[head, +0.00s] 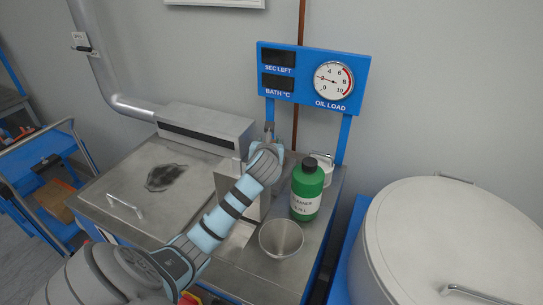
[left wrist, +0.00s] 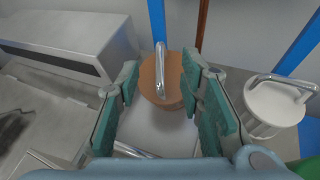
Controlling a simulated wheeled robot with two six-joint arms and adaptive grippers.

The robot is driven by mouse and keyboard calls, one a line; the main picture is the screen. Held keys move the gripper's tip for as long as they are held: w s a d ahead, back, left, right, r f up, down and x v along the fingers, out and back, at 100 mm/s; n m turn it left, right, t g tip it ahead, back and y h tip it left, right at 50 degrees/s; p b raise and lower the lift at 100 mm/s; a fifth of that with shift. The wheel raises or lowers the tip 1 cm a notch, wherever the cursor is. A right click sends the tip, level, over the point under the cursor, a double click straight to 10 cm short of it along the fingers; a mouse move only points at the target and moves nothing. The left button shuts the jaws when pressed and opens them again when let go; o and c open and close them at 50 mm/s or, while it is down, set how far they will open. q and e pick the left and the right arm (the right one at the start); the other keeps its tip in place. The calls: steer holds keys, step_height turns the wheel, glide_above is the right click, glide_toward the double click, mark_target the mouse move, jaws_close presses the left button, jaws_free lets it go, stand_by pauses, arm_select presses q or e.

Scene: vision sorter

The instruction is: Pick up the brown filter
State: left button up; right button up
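The brown filter (left wrist: 150,78), a round brown body with a metal handle on top, shows in the left wrist view. My left gripper (left wrist: 163,85) has its teal-padded fingers spread on either side of it, with a gap to be seen at the left. The filter's lower part is out of sight. In the head view my left gripper (head: 268,154) reaches over the back of the steel bench and hides the filter's brown body. My right gripper is in neither view.
A white canister with a handle (head: 325,164) and a green cleaner bottle (head: 306,190) stand right of the gripper. A blue gauge panel (head: 314,76) rises behind. A large white drum (head: 450,235) is at right.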

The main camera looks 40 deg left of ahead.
arm_select(q)
steer(key=x, duration=0.3)
steer(key=shift+d, duration=0.1)
steer(key=b+x, duration=0.1)
steer(key=x, duration=0.3)
steer(key=shift+w+a, duration=0.25)
steer(key=shift+a, duration=0.05)
steer(key=shift+w+a+f, duration=0.15)
steer(key=shift+w, duration=0.1)
steer(key=shift+s, duration=0.1)
jaws_close()
